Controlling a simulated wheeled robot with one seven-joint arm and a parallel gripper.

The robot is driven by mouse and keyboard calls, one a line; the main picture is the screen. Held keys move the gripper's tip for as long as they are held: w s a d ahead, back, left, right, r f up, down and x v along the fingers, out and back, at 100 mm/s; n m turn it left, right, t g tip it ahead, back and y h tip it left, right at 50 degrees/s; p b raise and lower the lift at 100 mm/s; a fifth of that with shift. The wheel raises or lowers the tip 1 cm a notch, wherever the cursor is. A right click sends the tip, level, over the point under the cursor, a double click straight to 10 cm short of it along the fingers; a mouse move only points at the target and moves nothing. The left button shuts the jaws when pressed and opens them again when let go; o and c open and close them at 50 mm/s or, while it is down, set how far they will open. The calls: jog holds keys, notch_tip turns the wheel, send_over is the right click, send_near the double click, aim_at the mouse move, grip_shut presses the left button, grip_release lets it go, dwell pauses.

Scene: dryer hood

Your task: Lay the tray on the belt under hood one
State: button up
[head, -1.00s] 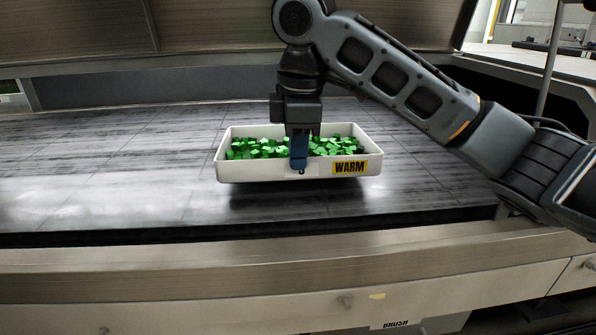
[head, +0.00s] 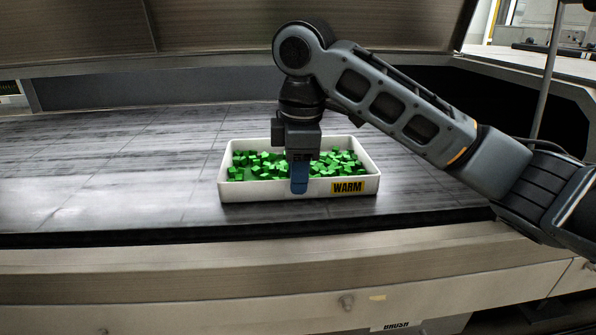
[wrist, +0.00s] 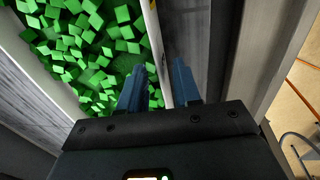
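The tray (head: 240,191) is a white, shallow box of green cubes (head: 262,165) with a yellow WARM label on its front wall. In the head view it sits level on the dark belt (head: 120,170), with no clear gap beneath it. My gripper (head: 299,184) points down at the middle of the tray's front wall. One blue finger is outside the wall and the other is inside among the cubes. The inner contact is partly hidden.
The hood (head: 220,30) hangs low over the back of the belt. The belt is clear to the left of the tray. A thin post (head: 545,95) stands at the right.

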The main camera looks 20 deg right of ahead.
notch_tip(320, 180, up, 12)
jog(key=s+p, duration=0.1)
jog(key=shift+s, duration=0.35)
jog(key=shift+s+a+f, duration=0.1)
jog(key=shift+s, duration=0.05)
dwell(0.4)
